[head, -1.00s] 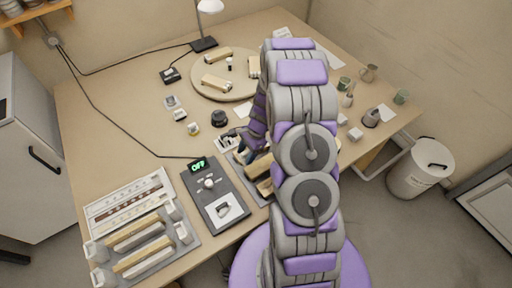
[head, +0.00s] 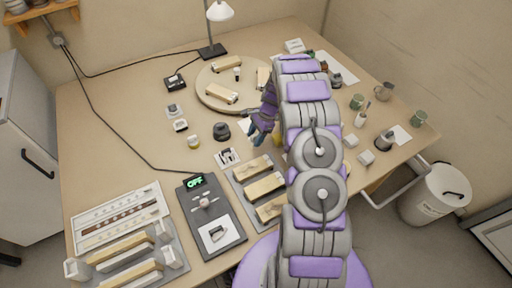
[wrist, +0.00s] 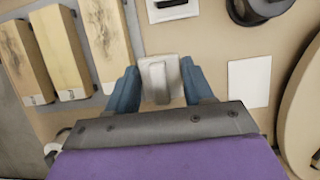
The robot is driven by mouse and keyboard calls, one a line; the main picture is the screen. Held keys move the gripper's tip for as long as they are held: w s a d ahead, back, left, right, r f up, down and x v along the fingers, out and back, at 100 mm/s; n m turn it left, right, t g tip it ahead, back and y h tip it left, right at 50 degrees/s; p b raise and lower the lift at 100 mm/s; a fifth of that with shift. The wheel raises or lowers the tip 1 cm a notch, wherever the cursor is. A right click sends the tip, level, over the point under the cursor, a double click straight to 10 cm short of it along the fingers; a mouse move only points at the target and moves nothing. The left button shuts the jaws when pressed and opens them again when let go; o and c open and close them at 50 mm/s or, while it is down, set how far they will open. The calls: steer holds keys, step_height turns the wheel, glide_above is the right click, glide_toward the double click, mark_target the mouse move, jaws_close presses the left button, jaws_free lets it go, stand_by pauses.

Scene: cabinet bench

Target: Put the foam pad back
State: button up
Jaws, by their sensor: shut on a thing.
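My gripper (head: 262,132) is above the middle of the bench, at the far end of the tray of wooden blocks. In the wrist view its two blue fingers (wrist: 161,88) are shut on a small pale grey block (wrist: 160,78) with a ridge, which looks like the foam pad. The head view does not show the held piece clearly. A white holder with dark slots (head: 228,157) lies on the bench in front of the gripper; its edge also shows at the top of the wrist view (wrist: 170,10).
The grey tray holds several wooden blocks (head: 262,186). A black knob (head: 221,131), a white sheet (wrist: 249,81) and a round board (head: 215,103) lie close by. The control box reading OFF (head: 211,215) stands left of the tray. Mugs and small items are at right.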

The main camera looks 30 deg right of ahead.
steer(key=d+f, duration=0.2)
steer(key=f, duration=0.1)
steer(key=d+f, duration=0.1)
steer(key=f, duration=0.1)
steer(key=shift+b, duration=0.35)
steer(key=shift+a+f, duration=0.85)
steer(key=shift+f, duration=0.2)
steer(key=shift+a+r, duration=0.15)
steer(key=shift+a, duration=0.2)
steer(key=shift+d, duration=0.1)
